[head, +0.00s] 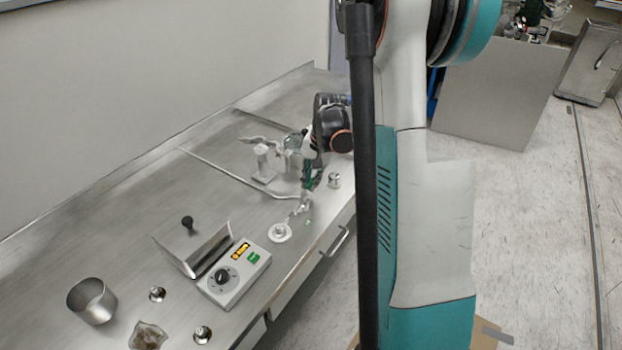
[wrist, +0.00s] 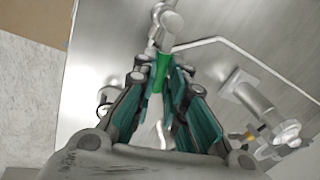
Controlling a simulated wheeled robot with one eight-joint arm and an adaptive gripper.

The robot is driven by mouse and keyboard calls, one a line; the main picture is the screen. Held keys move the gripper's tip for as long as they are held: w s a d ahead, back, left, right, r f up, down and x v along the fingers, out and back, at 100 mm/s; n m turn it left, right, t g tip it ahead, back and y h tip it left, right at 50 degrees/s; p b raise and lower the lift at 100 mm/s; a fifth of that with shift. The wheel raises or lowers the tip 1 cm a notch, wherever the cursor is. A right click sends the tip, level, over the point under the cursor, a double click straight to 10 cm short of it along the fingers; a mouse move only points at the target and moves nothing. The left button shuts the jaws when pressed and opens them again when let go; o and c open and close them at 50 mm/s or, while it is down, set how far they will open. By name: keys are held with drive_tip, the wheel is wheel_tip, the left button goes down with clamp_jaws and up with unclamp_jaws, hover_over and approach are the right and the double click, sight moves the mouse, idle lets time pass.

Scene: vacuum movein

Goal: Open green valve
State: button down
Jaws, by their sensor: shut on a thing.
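The green valve handle (wrist: 162,66) shows in the wrist view between the two fingertips of my gripper (wrist: 161,78). It joins a metal pipe fitting (wrist: 168,22) beyond the fingertips. My gripper is shut on the green handle.
The steel bench (head: 130,225) carries a bent pipe (head: 230,172), a small metal pot (head: 334,180) and a glass-and-metal fitting (head: 264,162). A control box with a black knob (head: 222,276) and a metal cup (head: 92,300) stand nearer. Free bench lies left of the pipe.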

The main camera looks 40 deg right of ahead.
drive_tip(key=shift+s+d+m+h, duration=0.15)
drive_tip(key=shift+s+m, duration=0.15)
drive_tip(key=shift+m, duration=0.45)
drive_tip(key=shift+s+d+m+h, duration=0.15)
drive_tip(key=shift+s+m, duration=0.15)
drive_tip(key=shift+m, duration=0.45)
drive_tip(key=shift+a, duration=0.1)
drive_tip(key=c, duration=1.6)
unclamp_jaws()
drive_tip(key=shift+c, duration=0.2)
wheel_tip(320, 180, up, 12)
drive_tip(key=s, duration=0.2)
drive_tip(key=shift+s+d, duration=0.15)
drive_tip(key=shift+d, duration=0.15)
drive_tip(key=shift+f, duration=0.15)
